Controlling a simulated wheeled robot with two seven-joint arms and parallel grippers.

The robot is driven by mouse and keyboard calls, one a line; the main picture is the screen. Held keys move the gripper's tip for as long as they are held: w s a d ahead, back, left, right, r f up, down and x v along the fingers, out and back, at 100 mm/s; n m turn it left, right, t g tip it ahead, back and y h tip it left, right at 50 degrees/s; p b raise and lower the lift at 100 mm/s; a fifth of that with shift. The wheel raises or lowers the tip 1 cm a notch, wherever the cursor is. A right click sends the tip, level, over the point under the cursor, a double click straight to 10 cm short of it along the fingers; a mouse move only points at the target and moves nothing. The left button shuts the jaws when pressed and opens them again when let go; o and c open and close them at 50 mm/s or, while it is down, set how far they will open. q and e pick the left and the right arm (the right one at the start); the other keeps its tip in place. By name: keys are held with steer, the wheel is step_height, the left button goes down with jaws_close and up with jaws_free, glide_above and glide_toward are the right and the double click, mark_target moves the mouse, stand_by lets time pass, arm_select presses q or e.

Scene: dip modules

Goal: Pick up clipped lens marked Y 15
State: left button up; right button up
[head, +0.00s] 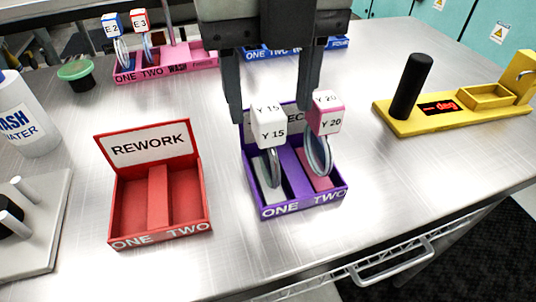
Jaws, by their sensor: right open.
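The clipped lens marked Y 15 (269,128) has a white block-shaped tag. Its round lens hangs below the tag in the left compartment, ONE, of the purple box (303,204). A second clipped lens, Y 20 (325,114), has a pink and white tag and stands in compartment TWO. My right gripper (270,112) comes down from the top of the view and is open. Its fingers are behind and above the purple box, one to the left of the Y 15 tag and one near the Y 20 tag. I cannot see it touching either. My left gripper is not in view.
An empty red REWORK box (158,200) stands left of the purple box. Behind are a pink WASH tray (180,66) with E 2 and E 3 lenses and a partly hidden blue tray (257,51). A yellow device (455,117) with a black cylinder stands right. A wash bottle (25,118) stands left.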

mark_target(268, 133)
step_height(268, 133, down, 6)
steer(key=shift+a+r, duration=0.1)
steer(key=shift+r, duration=0.05)
steer(key=shift+c, duration=0.3)
steer(key=c, duration=1)
